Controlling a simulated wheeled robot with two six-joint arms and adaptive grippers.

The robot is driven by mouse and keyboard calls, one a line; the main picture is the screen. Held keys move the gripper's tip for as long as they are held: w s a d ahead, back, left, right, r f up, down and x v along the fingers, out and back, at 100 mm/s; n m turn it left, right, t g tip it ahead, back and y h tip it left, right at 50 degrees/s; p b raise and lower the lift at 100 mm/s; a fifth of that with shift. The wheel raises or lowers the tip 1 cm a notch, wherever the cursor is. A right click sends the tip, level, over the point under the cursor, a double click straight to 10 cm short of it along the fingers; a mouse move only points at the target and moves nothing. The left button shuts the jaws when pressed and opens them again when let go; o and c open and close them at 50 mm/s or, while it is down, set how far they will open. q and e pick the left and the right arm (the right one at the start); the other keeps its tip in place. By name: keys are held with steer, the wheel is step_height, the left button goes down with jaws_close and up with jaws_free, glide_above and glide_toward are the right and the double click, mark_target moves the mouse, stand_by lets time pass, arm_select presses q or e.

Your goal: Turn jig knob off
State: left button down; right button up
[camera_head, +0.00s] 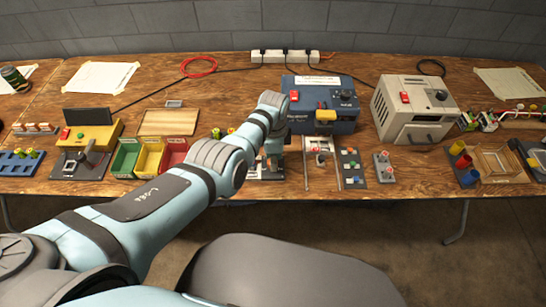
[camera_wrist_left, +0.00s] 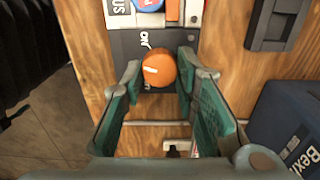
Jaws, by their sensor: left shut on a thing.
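The orange jig knob (camera_wrist_left: 158,66) sits on a dark panel (camera_wrist_left: 128,46) with a white "ON" label beside it in the left wrist view. My left gripper (camera_wrist_left: 159,78) has its two fingers on either side of the knob and is shut on it. In the head view my left gripper (camera_head: 271,150) points down at the front middle of the bench; my arm hides the knob there. I cannot tell the knob's exact pointing direction. My right gripper is in neither view.
A blue machine (camera_head: 334,121) stands behind the gripper, and a beige machine (camera_head: 412,112) stands further right. Green, yellow and red bins (camera_head: 124,157) are to the left. A panel with coloured buttons (camera_head: 351,168) lies just right. The bench's front edge is close.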

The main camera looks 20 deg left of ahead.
arm_select(q)
steer(key=n, duration=0.3)
steer(key=shift+n, duration=0.4)
steer(key=n, duration=0.4)
steer(key=shift+w+a+n, duration=0.1)
steer(key=shift+n, duration=0.2)
steer(key=n, duration=0.3)
steer(key=shift+a+n, duration=0.1)
steer(key=shift+n, duration=2.1)
steer(key=c, duration=1.2)
jaws_free()
steer(key=shift+c, duration=0.2)
